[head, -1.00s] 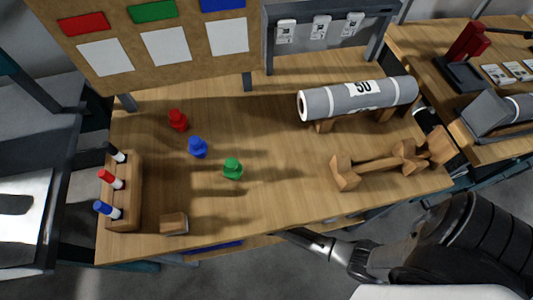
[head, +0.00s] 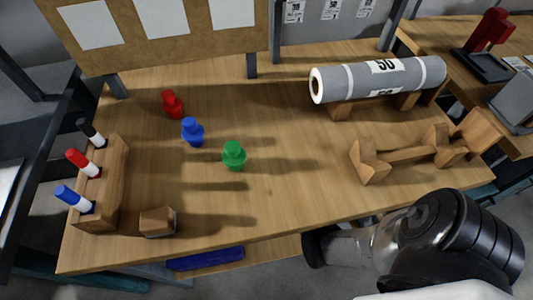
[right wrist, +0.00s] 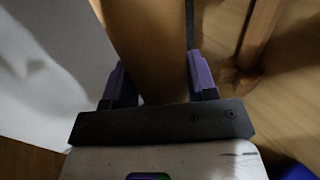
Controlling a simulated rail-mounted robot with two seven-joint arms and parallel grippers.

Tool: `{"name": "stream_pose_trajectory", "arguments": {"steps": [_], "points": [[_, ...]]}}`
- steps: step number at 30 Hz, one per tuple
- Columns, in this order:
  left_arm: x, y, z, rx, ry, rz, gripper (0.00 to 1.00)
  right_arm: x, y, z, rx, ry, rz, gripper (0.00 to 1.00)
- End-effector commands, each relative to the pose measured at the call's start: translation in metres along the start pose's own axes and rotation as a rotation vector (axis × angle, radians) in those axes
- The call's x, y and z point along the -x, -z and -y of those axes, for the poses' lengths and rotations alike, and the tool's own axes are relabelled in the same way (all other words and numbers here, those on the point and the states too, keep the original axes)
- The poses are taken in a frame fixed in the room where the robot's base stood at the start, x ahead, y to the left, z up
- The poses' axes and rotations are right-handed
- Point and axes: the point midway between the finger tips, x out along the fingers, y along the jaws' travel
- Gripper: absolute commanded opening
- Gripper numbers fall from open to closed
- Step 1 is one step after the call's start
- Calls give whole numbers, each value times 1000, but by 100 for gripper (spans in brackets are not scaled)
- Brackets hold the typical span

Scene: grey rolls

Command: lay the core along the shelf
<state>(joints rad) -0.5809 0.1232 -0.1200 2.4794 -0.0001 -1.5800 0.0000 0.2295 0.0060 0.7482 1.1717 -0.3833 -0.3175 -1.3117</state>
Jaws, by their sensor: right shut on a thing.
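In the right wrist view my right gripper (right wrist: 161,78) is shut on a smooth brown thing (right wrist: 150,40), which looks like the core. It runs up out of the top of that view between the two purple fingers, and its far end is out of sight. In the head view my right arm comes in at lower right and reaches to the table's front edge; the fingers and the core do not show there. A lower wooden shelf (head: 274,250) shows in part below the table's front edge. My left gripper is not in view.
A grey roll (head: 355,82) lies on a wooden cradle on the table (head: 290,180). An empty wooden cradle (head: 405,155) stands in front of it. Red, blue and green pieces, a marker rack (head: 115,185) and a small block (head: 158,221) stand left. A blue thing (head: 205,260) lies low.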

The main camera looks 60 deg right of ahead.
Motion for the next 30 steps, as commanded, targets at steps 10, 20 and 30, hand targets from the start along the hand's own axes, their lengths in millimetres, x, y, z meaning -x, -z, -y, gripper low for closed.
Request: {"name": "stream_pose_trajectory", "arguments": {"steps": [10,20,30], "points": [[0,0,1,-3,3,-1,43,0,-1,0,-1,-2,2,27],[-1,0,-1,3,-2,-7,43,-4,-4,9,1,2,3,27],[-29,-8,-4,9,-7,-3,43,-21,-4,37,0,2,4,27]]}}
